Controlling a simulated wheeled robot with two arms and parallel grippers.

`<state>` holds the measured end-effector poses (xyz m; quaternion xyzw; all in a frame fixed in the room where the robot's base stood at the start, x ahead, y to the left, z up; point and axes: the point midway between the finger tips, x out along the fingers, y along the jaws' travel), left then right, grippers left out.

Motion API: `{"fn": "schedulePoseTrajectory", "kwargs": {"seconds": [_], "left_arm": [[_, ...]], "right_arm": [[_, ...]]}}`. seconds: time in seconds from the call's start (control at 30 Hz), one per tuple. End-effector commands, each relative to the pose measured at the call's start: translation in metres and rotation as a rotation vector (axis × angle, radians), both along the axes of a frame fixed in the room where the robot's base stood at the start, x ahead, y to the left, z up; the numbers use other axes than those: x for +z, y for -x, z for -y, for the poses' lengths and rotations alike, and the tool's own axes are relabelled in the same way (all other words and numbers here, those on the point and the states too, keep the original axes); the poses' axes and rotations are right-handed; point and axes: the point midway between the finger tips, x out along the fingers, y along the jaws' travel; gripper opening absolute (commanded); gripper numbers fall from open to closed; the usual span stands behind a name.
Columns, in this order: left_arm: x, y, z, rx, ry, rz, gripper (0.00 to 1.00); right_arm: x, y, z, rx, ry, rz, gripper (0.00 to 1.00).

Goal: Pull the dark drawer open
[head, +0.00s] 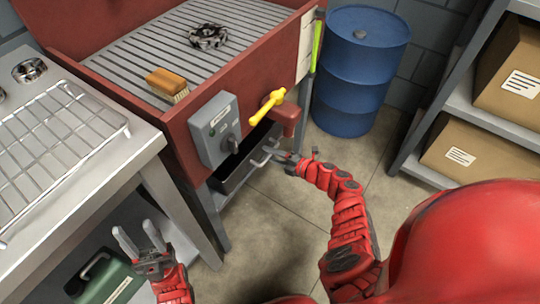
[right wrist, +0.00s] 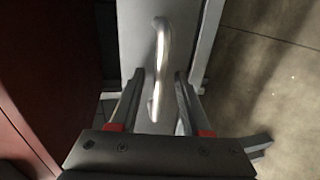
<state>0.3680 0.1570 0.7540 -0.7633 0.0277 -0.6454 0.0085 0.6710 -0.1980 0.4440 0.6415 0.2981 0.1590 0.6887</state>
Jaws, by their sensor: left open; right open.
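The dark drawer (head: 232,178) sits low under the red wash basin, and it looks shut or nearly so; the red basin hides part of it. Its pale bar handle (head: 262,159) faces my right gripper (head: 275,157). In the right wrist view the handle (right wrist: 161,50) stands out from the drawer's grey front (right wrist: 134,40). My right gripper (right wrist: 158,78) is open there, with a finger on each side of the handle's lower part. I cannot tell whether either finger touches it. My left gripper (head: 138,238) is open and empty, beside the grey table's leg.
The red basin (head: 180,115) carries a grey switch box (head: 212,125), a yellow-handled valve (head: 267,105) and a brush (head: 167,83). A wire rack (head: 55,150) lies on the left table. A blue barrel (head: 355,75) and shelves with boxes stand right. Floor before the drawer is partly clear.

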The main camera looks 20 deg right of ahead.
Motion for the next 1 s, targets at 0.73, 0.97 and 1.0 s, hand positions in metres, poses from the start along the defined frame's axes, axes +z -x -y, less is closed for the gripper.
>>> {"fn": "schedulePoseTrajectory", "kwargs": {"seconds": [0.73, 0.97, 1.0], "left_arm": [[-0.0008, 0.0000, 0.0000, 0.000, 0.000, 0.000, 0.50], [-0.0008, 0.0000, 0.0001, 0.000, 0.000, 0.000, 0.50], [-0.0008, 0.0000, 0.0001, 0.000, 0.000, 0.000, 0.50]], "right_arm": [[-0.0007, -0.0032, -0.0028, 0.001, -0.001, -0.001, 0.00], [-0.0009, -0.0030, -0.0028, 0.001, -0.001, -0.001, 0.00], [-0.0009, -0.0030, -0.0028, 0.001, -0.001, -0.001, 0.00]]}}
